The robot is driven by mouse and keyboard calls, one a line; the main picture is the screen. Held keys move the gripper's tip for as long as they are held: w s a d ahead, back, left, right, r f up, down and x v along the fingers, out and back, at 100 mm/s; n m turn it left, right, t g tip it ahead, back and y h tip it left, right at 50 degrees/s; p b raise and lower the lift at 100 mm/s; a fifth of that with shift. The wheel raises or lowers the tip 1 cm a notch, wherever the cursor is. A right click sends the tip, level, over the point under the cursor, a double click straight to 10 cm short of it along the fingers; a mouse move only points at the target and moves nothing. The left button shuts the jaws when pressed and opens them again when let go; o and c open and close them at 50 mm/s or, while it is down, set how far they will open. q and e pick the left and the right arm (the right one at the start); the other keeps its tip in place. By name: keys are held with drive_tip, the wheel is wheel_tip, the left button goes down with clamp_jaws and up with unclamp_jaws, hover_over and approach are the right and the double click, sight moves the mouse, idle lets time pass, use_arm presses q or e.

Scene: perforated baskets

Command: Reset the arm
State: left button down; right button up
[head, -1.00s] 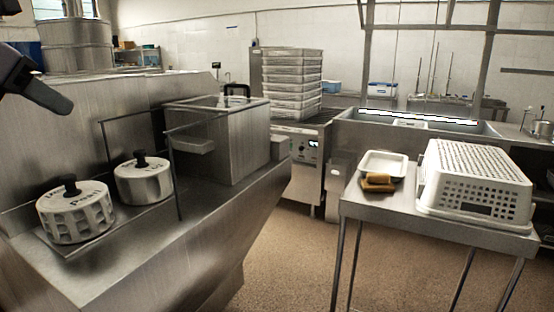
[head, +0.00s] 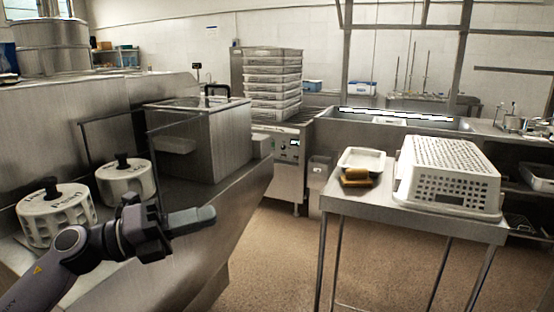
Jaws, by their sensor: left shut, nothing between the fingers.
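My left arm comes in from the lower left of the head view. Its gripper (head: 208,214) is shut and empty, pointing right. It shows in front of the steel counter's edge, with its fingers together. My right gripper does not show in the head view.
A steel counter (head: 200,225) on the left bears two white lidded drums (head: 55,218) and a steel box (head: 212,150). A steel table (head: 425,218) on the right holds an upturned white perforated basket (head: 450,175), a white tray (head: 375,157) and brown pieces (head: 355,178). Open floor (head: 275,265) lies between.

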use_arm(q)
drive_tip(key=s+a+f+n+t+y, duration=0.3)
drive_tip(key=f+n+t+y, duration=0.25)
drive_tip(key=f+n, duration=0.7)
drive_tip(key=s+a+f+n+t+y, duration=0.25)
drive_tip(key=f+n+t+y, duration=0.3)
drive_tip(key=f+n, duration=0.7)
drive_tip(key=s+a+f+n+g+y, duration=0.2)
drive_tip(key=s+f+n+g+y, duration=0.3)
drive_tip(key=s+f+n, duration=0.5)
drive_tip(key=s+f+g, duration=0.1)
drive_tip(key=s+f, duration=0.4)
drive_tip(key=s, duration=0.1)
drive_tip(key=shift+s+g, duration=0.4)
